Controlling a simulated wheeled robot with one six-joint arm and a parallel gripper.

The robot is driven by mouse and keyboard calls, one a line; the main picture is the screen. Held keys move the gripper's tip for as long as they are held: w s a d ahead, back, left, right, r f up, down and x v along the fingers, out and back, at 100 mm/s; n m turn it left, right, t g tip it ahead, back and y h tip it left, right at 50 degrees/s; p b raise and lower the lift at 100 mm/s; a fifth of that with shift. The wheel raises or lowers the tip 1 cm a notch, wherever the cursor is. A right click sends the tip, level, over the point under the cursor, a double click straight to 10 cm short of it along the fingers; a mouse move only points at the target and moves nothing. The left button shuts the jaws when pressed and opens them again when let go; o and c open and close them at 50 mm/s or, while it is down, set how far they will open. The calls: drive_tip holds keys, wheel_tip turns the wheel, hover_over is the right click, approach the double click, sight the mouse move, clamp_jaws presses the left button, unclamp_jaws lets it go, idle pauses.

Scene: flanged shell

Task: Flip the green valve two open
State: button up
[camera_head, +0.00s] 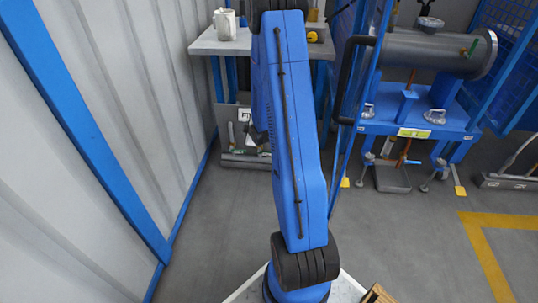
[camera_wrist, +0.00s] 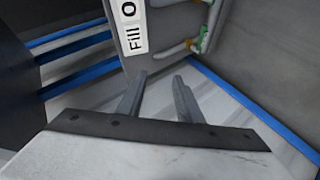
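In the wrist view my gripper (camera_wrist: 160,88) shows two grey fingers spread apart with nothing between them. Ahead of it stands a grey panel with a sign reading "Fill" (camera_wrist: 132,35) and a partly cut-off character, turned sideways. To the right of the sign is a pipe with a small green part (camera_wrist: 203,41), which looks like a valve handle; the fingers are apart from it. I cannot read a number on it. In the head view a small green part (camera_head: 231,132) shows low under the bench. My blue arm hides most of my gripper there.
A grey bench (camera_head: 207,45) holds a white jug (camera_head: 225,23). At the right, a grey flanged cylinder (camera_head: 430,52) rests on a blue stand (camera_head: 375,125), with a dark handle at its left. Corrugated wall is on the left. The floor between is mostly clear.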

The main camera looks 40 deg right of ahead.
drive_tip(key=s+d+f+n+t+h, duration=0.1)
drive_tip(key=s+d+f, duration=0.25)
drive_tip(key=f, duration=0.45)
drive_tip(key=s+d+f+n+t+h, duration=0.1)
drive_tip(key=s+d+f, duration=0.3)
drive_tip(key=f, duration=0.5)
drive_tip(key=s+d+f+n+t+h, duration=0.1)
drive_tip(key=s+d+f, duration=0.1)
drive_tip(key=s+f, duration=0.45)
drive_tip(key=x, duration=1.2)
drive_tip(key=f+x, duration=0.1)
drive_tip(key=x, duration=0.5)
drive_tip(key=shift+w+a, duration=0.15)
drive_tip(key=shift+w, duration=0.15)
drive_tip(key=shift+c, duration=0.4)
clamp_jaws()
